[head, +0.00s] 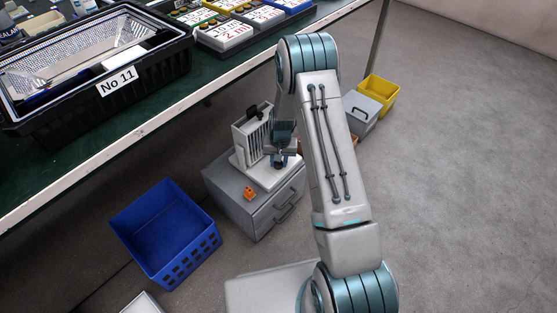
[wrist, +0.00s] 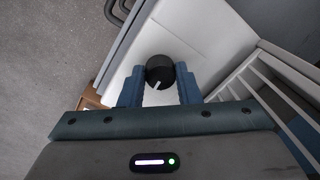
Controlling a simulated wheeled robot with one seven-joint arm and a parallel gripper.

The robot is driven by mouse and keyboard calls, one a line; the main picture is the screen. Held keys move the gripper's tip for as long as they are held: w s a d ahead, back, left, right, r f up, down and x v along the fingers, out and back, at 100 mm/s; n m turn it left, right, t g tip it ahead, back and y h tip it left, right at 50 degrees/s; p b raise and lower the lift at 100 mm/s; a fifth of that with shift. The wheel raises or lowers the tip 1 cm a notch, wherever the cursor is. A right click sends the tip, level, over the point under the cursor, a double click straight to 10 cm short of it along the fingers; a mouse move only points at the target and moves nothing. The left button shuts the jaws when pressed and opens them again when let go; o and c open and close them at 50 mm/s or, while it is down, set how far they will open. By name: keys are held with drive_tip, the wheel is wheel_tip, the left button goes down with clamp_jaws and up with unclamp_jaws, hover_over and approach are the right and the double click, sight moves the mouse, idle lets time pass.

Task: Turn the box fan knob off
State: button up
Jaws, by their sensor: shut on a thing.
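The box fan (head: 250,138) stands on a grey drawer cabinet (head: 225,188) under the table's edge. Its white slatted grille (wrist: 262,88) also shows at the right of the wrist view. The black knob (wrist: 160,70) with a white pointer mark sits on the white surface of the fan. My gripper (head: 281,158) is at the fan's base in the head view. In the wrist view the two blue fingers of my gripper (wrist: 160,88) are shut on the knob, one on each side. The knob is hidden in the head view by my gripper and arm.
A small orange object (head: 249,193) lies on the cabinet top. A blue crate (head: 165,235) stands on the floor to the left. A green-topped table (head: 205,85) with a black crate overhangs the back. Yellow (head: 380,95) and grey boxes stand behind my arm. The floor at right is clear.

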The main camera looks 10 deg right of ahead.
drive_tip(key=n, duration=0.4)
drive_tip(key=shift+w+r+n+p, duration=0.1)
drive_tip(key=shift+w+n+p, duration=0.05)
drive_tip(key=shift+n+p, duration=0.2)
drive_tip(key=n, duration=0.3)
drive_tip(key=shift+n+p, duration=0.25)
drive_tip(key=shift+p, duration=0.15)
drive_tip(key=n+p, duration=0.1)
drive_tip(key=n, duration=0.3)
drive_tip(key=shift+g, duration=0.3)
drive_tip(key=shift+w+n+p, duration=0.1)
drive_tip(key=shift+n+p, duration=0.35)
drive_tip(key=shift+n, duration=1.75)
drive_tip(key=shift+a, duration=0.1)
drive_tip(key=o, duration=1)
